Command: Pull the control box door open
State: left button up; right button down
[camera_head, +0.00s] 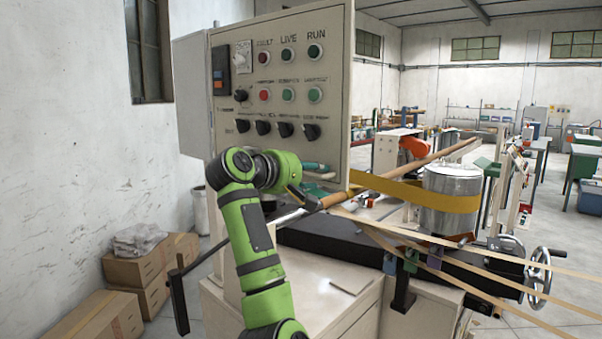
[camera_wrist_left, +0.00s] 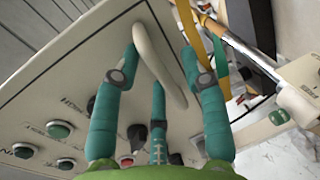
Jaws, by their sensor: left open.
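The control box door (camera_head: 335,75) is a cream panel with several buttons and knobs, and it looks shut against the grey box (camera_head: 193,95). The door panel fills much of the left wrist view (camera_wrist_left: 62,92). A pale loop handle (camera_wrist_left: 158,62) stands out from the panel there. My left gripper (camera_head: 322,171) is at the lower right part of the door. My right gripper is not in view.
Below the door is the machine bed (camera_head: 330,248) with a long tan rod (camera_head: 400,170), a metal drum (camera_head: 450,195) with a yellow belt, and tan strips at right. A handwheel (camera_head: 538,275) is at far right. Cardboard boxes (camera_head: 140,268) stand by the left wall.

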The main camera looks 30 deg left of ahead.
pick_arm(q)
jog(key=v, duration=1.1)
jog(key=shift+s, duration=0.4)
jog(key=shift+w, duration=0.1)
